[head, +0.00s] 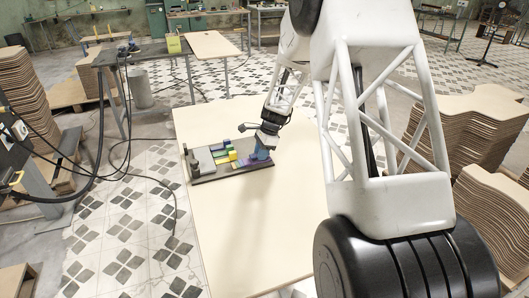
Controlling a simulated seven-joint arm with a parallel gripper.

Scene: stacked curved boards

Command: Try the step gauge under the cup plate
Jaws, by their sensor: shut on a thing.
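My gripper (266,138) points down over the right end of a dark base board (232,172) on the pale table. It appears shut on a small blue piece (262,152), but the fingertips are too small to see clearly. Green, yellow and purple stepped blocks (225,153) stand in the middle of the base board, left of my gripper. A grey flat block (202,161) is at the board's left end. I cannot tell which piece is the step gauge or the cup plate, nor whether the blue piece touches the board.
The pale table (235,230) is clear in front of the base board and behind it. Stacked curved boards (488,205) stand at the right and more (24,92) at the left. Black cables (75,185) hang left of the table.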

